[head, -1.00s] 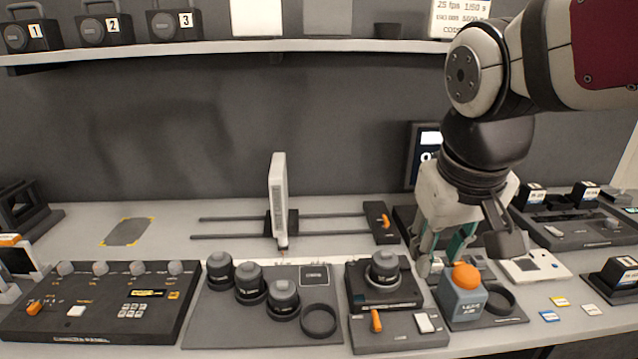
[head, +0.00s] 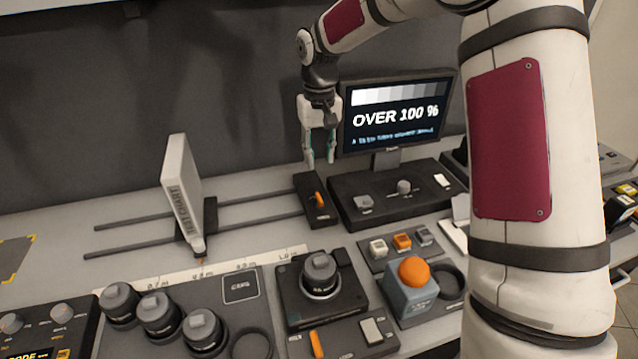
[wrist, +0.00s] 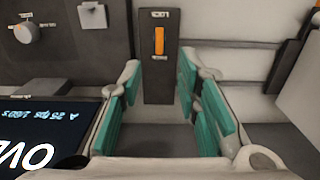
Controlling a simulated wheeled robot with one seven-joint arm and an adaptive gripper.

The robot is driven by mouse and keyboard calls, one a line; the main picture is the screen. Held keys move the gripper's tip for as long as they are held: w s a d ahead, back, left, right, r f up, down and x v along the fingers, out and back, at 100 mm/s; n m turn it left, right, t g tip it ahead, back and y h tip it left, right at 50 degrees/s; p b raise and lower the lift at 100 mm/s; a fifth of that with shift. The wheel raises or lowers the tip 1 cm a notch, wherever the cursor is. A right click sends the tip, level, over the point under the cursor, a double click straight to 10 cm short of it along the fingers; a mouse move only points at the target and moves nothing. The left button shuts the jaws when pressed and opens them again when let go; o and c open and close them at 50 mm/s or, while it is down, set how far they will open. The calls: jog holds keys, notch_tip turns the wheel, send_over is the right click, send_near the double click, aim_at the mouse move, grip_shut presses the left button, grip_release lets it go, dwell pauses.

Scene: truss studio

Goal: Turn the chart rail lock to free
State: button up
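The chart rail lock is an orange lever (head: 319,199) on a dark block (head: 316,212) at the right end of the two chart rails (head: 255,200). In the wrist view the orange lever (wrist: 159,41) lies lengthwise along the dark block, ahead of the fingers. My gripper (head: 320,162) points down above and slightly behind the block. The lever is apart from the fingers. The white test chart (head: 182,185) stands upright on the rails to the left.
A monitor (head: 396,112) reading "OVER 100 %" stands close right of my gripper. Its dark knobbed base (head: 390,192) is right of the lock block. Lenses (head: 158,312), an orange-topped blue block (head: 412,285) and a lever panel sit in front. The counter behind the rails is clear.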

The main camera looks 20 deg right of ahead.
aim_at(319, 197)
jog(key=f, duration=0.4)
jog(key=f+p, duration=0.1)
jog(key=f, duration=0.9)
jog(key=shift+w+p, duration=0.25)
jog(key=shift+p, duration=0.1)
grip_shut()
